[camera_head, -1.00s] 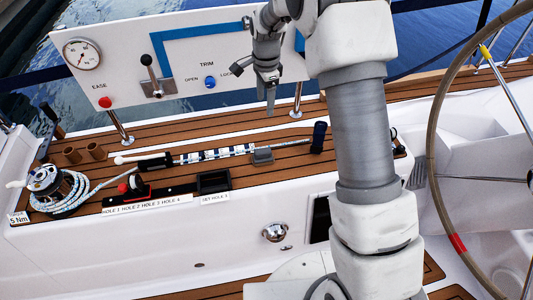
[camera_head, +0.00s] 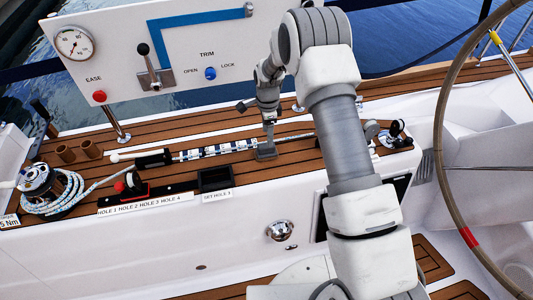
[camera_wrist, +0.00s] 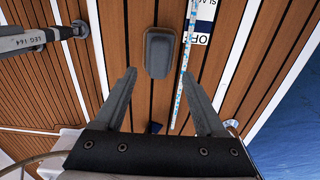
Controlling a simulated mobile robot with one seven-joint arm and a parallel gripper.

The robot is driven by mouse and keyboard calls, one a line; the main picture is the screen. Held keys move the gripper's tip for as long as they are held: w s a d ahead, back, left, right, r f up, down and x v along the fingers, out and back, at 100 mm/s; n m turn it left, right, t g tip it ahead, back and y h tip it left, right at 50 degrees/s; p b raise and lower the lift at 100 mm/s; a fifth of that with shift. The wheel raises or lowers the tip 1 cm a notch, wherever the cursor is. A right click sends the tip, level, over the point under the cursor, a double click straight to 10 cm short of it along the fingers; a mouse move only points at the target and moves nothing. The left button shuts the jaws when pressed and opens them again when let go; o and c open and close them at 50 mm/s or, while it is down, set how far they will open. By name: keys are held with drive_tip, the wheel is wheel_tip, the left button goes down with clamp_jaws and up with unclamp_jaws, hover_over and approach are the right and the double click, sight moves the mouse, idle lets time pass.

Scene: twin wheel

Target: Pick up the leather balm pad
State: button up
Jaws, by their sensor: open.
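The leather balm pad appears to be the small grey rounded block (camera_head: 266,154) lying on the teak deck, beside the rope. In the wrist view the pad (camera_wrist: 160,52) lies flat just beyond the fingertips, roughly centred between them. My gripper (camera_head: 268,122) points down above the pad in the head view. In the wrist view my gripper (camera_wrist: 162,74) is open, with its two grey fingers spread wide and nothing between the tips. The exact height of the fingertips above the pad is hard to judge.
A speckled rope (camera_wrist: 182,80) runs close to the pad's right side in the wrist view. A grey bar (camera_wrist: 30,39) with lettering lies to the left. A black tray (camera_head: 215,179) and a winch (camera_head: 40,182) stand further left. The white control panel (camera_head: 190,45) rises behind.

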sight(266, 150)
drive_tip(key=f+b, duration=0.1)
drive_tip(key=f, duration=0.2)
drive_tip(key=f+b, duration=0.1)
drive_tip(key=f, duration=0.2)
drive_tip(key=shift+s+a+f, duration=0.15)
drive_tip(key=shift+a+f, duration=0.05)
drive_tip(key=shift+r, duration=0.1)
clamp_jaws()
